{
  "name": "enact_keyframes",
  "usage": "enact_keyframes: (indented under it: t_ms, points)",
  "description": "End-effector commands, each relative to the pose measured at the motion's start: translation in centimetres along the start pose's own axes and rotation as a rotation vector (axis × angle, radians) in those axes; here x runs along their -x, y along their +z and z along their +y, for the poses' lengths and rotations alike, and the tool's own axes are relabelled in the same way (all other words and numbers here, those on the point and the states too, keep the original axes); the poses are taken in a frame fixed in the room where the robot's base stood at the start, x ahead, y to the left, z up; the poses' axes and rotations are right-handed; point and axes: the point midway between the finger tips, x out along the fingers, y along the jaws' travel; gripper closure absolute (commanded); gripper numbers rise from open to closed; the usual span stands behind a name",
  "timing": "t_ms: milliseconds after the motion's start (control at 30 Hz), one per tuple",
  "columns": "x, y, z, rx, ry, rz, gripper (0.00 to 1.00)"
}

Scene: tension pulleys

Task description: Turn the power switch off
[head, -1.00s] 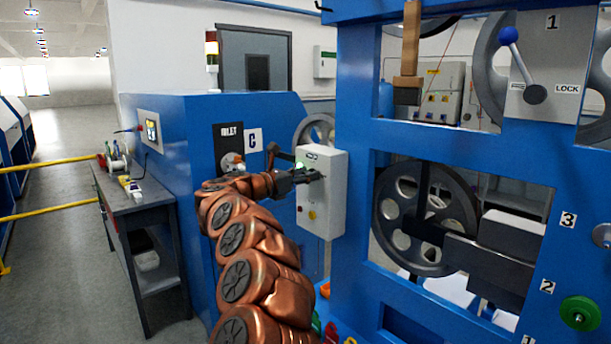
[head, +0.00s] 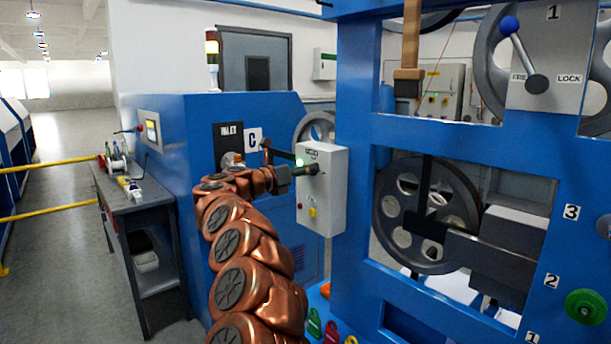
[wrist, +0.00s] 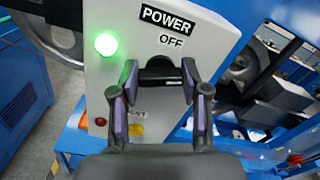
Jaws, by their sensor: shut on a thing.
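The power switch is a black knob (wrist: 160,74) on the front of a light grey control box (head: 325,215). In the wrist view it sits under the labels "POWER" and "OFF" (wrist: 172,42). A round green light (wrist: 106,44) left of it is lit; it also shows in the head view (head: 299,162). My gripper (wrist: 160,84) is shut on the knob, one finger on each side. In the head view my gripper (head: 306,170) reaches the box front from the left, and the knob is largely hidden there.
A red button (wrist: 100,121) and a yellow one (wrist: 136,129) sit lower on the box, partly behind my fingers. The blue machine frame (head: 355,200) stands close on the right. A grey workbench (head: 140,200) is at left.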

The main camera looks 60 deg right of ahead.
Motion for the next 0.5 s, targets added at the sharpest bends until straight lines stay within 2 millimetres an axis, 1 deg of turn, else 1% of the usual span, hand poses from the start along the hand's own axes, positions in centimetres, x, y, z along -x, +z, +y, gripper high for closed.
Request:
enact_keyframes:
  t_ms: [500]
  points:
    - [-0.01, 0.14, 0.16, 0.493, 0.001, 0.001, 0.89]
